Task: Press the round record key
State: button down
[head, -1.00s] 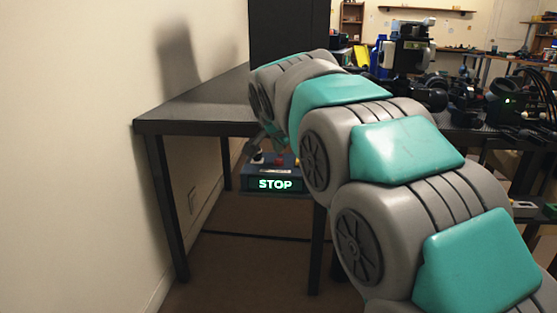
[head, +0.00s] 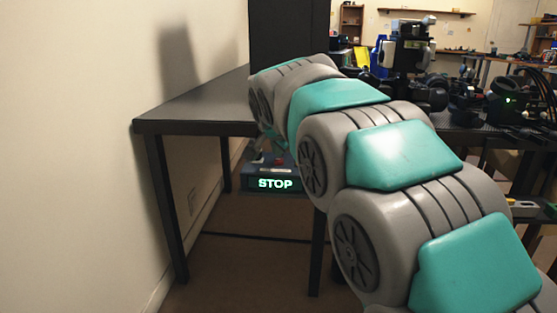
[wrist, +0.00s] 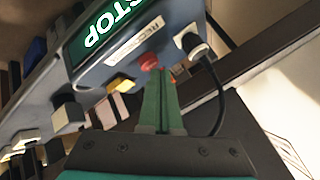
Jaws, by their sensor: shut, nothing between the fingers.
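The round red record key (wrist: 149,61) sits on the face of a dark blue control box (wrist: 185,15) in the wrist view, beside a label that reads RECORD. My gripper (wrist: 160,75) is shut and empty. Its fingertips are right at the near edge of the red key; I cannot tell whether they touch it. The lit panel (wrist: 100,27) on the box reads STOP. In the head view the box's lit panel (head: 275,183) also reads STOP, and my arm hides part of the box.
A black plug with a white collar (wrist: 192,40) and cable is close to the right of the key. A yellow piece (wrist: 124,84) and a pale block (wrist: 68,112) are to the left. A dark table (head: 190,112) stands along the wall.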

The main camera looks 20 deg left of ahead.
aim_at(278, 161)
jog(key=shift+f, duration=0.35)
jog(key=shift+r, duration=0.1)
dwell(0.3)
jog(key=shift+r, duration=0.85)
jog(key=shift+r, duration=0.1)
notch_tip(278, 161, up, 6)
jog(key=p, duration=0.3)
jog(key=shift+d, duration=0.1)
